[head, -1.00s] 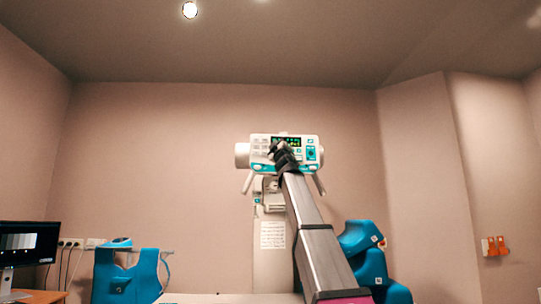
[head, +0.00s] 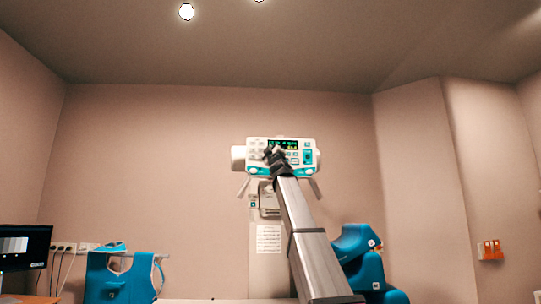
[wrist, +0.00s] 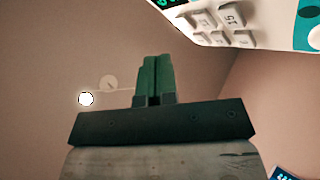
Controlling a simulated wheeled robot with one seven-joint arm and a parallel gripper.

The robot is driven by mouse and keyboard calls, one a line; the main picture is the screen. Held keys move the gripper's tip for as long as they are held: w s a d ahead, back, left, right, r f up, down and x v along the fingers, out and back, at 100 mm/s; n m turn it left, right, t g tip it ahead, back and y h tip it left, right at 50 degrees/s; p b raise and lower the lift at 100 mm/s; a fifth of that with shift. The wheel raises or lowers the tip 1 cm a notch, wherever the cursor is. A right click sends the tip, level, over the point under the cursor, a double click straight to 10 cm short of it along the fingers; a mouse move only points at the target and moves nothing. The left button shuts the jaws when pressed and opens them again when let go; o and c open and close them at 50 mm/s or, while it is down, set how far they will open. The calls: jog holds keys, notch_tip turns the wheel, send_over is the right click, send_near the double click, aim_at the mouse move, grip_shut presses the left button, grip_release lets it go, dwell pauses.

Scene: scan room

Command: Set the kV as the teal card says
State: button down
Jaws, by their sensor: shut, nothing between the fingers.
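The white control panel with teal trim (head: 309,170) is on the x-ray unit at the back wall. Its dark display (head: 291,144) shows green and yellow digits, too small to read. In the wrist view, part of the panel (wrist: 270,12) is at the top right, with several pale keys, one marked 15 (wrist: 231,15). My gripper (wrist: 157,60) is shut and empty, its fingertips apart from the panel in that picture. In the head view, my gripper (head: 271,154) overlaps the panel's left-centre and hides part of it. I cannot make out a teal card.
A white printed sheet (head: 268,239) hangs on the column below the panel. Blue aprons stand at the left (head: 122,280) and a blue padded seat (head: 362,270) at the right. A monitor (head: 22,246) is at the far left. The wall around the panel is clear.

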jog(key=shift+w, duration=2.1)
jog(key=shift+w, duration=0.1)
dwell(0.4)
jog(key=shift+w, duration=0.3)
jog(key=shift+w, duration=0.4)
dwell(0.7)
jog(key=shift+s, duration=0.85)
jog(key=s, duration=0.5)
dwell(0.5)
